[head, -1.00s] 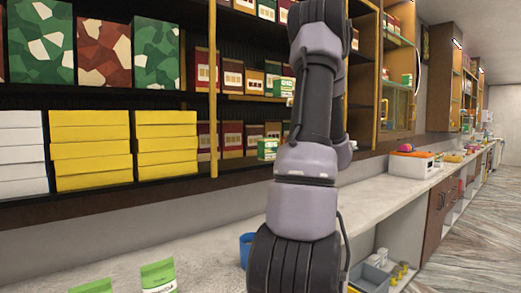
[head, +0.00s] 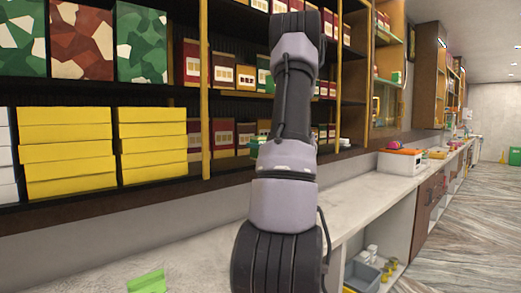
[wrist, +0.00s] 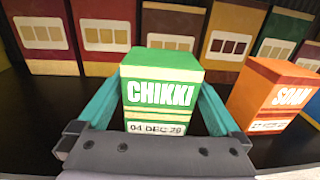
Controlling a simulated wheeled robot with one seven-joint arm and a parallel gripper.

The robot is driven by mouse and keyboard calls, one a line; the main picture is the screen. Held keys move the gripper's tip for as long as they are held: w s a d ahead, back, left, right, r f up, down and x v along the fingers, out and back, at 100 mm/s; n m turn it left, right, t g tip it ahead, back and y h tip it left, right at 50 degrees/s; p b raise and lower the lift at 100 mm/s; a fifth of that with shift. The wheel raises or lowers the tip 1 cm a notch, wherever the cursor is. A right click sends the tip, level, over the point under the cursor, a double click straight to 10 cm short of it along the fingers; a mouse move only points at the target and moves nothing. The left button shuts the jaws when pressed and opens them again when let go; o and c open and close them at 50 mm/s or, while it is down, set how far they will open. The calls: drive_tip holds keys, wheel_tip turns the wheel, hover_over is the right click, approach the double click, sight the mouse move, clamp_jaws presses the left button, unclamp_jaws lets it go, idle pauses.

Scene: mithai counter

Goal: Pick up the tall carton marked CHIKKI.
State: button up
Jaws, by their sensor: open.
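The green CHIKKI carton (wrist: 162,92) stands upright on a dark shelf in the middle of the wrist view, with white lettering and a date label low on its front. My gripper (wrist: 158,100) is open, with one teal finger on each side of the carton. The fingers reach along its left and right sides; I cannot tell whether either touches it. The lower edge of the carton is hidden by my gripper body. In the head view my arm hides the gripper and the carton cannot be made out clearly.
An orange carton marked SOAN (wrist: 275,95) stands close to the right of my right finger. A row of maroon, yellow and green boxes (wrist: 107,35) stands behind. In the head view, yellow boxes (head: 68,155) fill the shelf at left, above a pale counter (head: 350,197).

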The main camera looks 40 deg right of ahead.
drive_tip(key=shift+w, duration=1.55)
drive_tip(key=c, duration=1.2)
drive_tip(key=shift+c, duration=0.8)
drive_tip(key=shift+s+r, duration=0.1)
drive_tip(key=shift+r, duration=0.05)
